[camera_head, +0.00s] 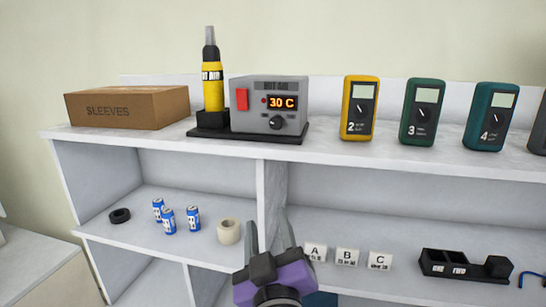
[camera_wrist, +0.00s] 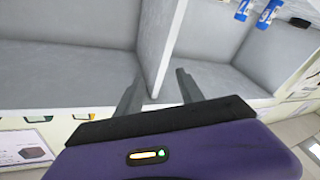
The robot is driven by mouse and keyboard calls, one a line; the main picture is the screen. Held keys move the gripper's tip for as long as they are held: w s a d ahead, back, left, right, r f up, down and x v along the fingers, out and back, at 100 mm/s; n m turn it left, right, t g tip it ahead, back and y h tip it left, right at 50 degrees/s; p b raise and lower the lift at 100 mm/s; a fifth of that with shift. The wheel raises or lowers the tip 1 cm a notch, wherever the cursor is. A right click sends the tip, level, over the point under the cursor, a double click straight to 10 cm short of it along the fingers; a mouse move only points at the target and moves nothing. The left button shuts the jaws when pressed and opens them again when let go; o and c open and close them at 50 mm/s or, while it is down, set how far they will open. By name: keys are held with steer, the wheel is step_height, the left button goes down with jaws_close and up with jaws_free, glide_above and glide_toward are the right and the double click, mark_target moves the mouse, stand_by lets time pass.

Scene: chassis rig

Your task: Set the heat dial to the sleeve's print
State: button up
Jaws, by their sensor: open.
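The hot air station (camera_head: 269,107) stands on the top shelf, a grey box with a red switch (camera_head: 242,99) and a lit display (camera_head: 282,102) reading 30 C. Its black heat dial (camera_head: 277,122) is on the front, below the display. A yellow and black hot air tool (camera_head: 213,85) stands upright at its left. A brown box marked SLEEVES (camera_head: 128,107) sits at the far left; no sleeve print is readable. My gripper (camera_head: 268,237) is open and empty, in front of the lower shelf's divider and below the station. In the wrist view its fingers (camera_wrist: 158,92) are apart with nothing between them.
Several multimeters (camera_head: 360,108) stand right of the station. On the lower shelf are blue cans or batteries (camera_head: 168,220), tape rolls (camera_head: 228,232), cards A, B, C (camera_head: 347,257) and a black holder (camera_head: 464,266). The vertical divider (camera_head: 270,200) stands behind my gripper.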

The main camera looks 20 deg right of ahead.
step_height(320, 180, up, 8)
steer(key=w+m+g+h, duration=0.1)
steer(key=m+h, duration=0.2)
steer(key=m+g+h+p, duration=0.1)
steer(key=m+g+h, duration=0.15)
steer(key=m, duration=0.25)
glide_toward(275, 125)
steer(key=shift+g+y, duration=0.25)
steer(key=shift+g, duration=0.1)
steer(key=p+x, duration=0.1)
steer(key=x, duration=0.1)
steer(key=p+x, duration=0.1)
steer(key=x, duration=0.1)
steer(key=r+x, duration=0.1)
steer(key=x, duration=0.2)
steer(key=shift+p, duration=0.4)
steer(key=shift+w+d+f, duration=0.1)
steer(key=shift+w+d, duration=0.3)
steer(key=shift+w, duration=0.15)
jaws_close()
